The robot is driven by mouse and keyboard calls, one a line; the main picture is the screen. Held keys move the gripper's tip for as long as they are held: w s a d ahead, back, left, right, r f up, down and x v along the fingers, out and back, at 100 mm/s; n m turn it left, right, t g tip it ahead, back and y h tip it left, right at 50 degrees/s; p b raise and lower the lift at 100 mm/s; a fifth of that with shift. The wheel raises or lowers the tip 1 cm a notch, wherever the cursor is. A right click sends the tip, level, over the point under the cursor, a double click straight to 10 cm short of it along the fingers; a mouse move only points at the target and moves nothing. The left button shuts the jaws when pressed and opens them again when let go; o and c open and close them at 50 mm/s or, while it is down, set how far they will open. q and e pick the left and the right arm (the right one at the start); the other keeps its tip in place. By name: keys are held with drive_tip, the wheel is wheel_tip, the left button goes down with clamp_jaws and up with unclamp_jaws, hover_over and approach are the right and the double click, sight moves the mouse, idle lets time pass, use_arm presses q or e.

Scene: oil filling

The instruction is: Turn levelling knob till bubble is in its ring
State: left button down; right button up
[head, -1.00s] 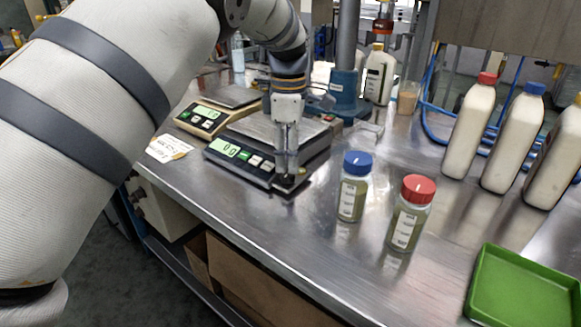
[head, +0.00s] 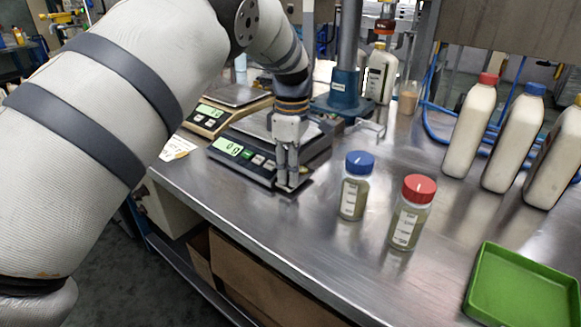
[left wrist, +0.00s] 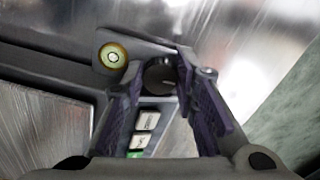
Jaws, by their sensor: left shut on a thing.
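The front scale (head: 228,147) is black with a steel pan and a lit display reading zero. My left gripper (head: 290,186) points down at its near right corner. In the left wrist view, the dark round levelling knob (left wrist: 160,76) with a pale mark sits between the fingertips of my left gripper (left wrist: 158,74), which is shut on it. The round yellow-green bubble level (left wrist: 113,55) is just left of the knob. A pale bubble shows near its middle; I cannot tell exactly how it sits in the ring. The fingers hide the knob in the head view. My right gripper is not in view.
A second scale (head: 208,115) stands behind to the left. A blue-capped jar (head: 354,190) and a red-capped jar (head: 408,222) stand to the right of the gripper. A green tray (head: 520,290) and several white bottles (head: 468,130) are farther right. Bare steel bench lies between.

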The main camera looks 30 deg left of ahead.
use_arm(q)
drive_tip(key=shift+m, duration=0.4)
drive_tip(key=c, duration=1.6)
unclamp_jaws()
drive_tip(key=shift+o, duration=0.2)
wheel_tip(320, 180, up, 12)
